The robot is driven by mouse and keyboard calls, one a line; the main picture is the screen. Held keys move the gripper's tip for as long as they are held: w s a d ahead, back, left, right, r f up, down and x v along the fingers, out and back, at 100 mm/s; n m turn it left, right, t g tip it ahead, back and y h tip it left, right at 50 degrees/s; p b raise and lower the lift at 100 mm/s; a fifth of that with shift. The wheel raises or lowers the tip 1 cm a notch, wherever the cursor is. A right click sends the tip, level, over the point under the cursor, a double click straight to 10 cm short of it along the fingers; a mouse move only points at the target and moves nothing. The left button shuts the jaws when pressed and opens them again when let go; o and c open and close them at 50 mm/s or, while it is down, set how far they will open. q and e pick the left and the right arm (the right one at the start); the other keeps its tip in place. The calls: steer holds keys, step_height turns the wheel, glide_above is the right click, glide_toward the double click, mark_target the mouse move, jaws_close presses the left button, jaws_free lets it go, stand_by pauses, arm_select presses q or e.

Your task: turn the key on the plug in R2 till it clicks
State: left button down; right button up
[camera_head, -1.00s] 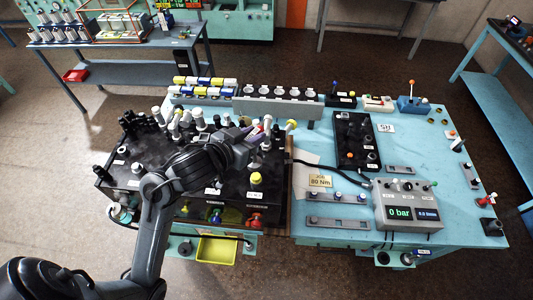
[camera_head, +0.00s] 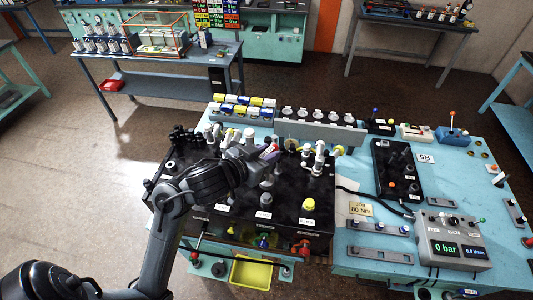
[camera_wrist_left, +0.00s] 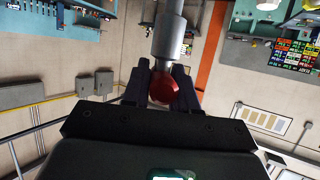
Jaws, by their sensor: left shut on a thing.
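My left gripper (camera_head: 270,153) is above the black fittings panel (camera_head: 225,200), among several upright grey fittings. In the left wrist view its two fingers (camera_wrist_left: 161,88) are closed on a round red piece (camera_wrist_left: 163,92) at the end of a grey cylindrical shaft (camera_wrist_left: 169,40). In the head view a small purple and pink patch shows at the fingertips, too small to make out. I cannot tell which fitting is the plug in R2, and no R2 label is readable. My right gripper is not in view.
A yellow-capped fitting (camera_head: 308,204) stands on the panel's front right. Grey elbow fittings (camera_head: 320,155) stand right of the gripper. A grey rack (camera_head: 318,132) and blue, white and yellow blocks (camera_head: 243,106) line the back. A gauge box (camera_head: 453,245) reads 0 bar at right.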

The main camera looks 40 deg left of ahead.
arm_select(q)
steer(key=shift+f+b, duration=1.2)
steer(key=shift+f, duration=0.1)
steer(key=shift+f+b, duration=1.4)
steer(key=shift+f, duration=0.15)
steer(key=shift+p, duration=0.35)
steer(key=shift+f, duration=0.25)
stand_by(0.4)
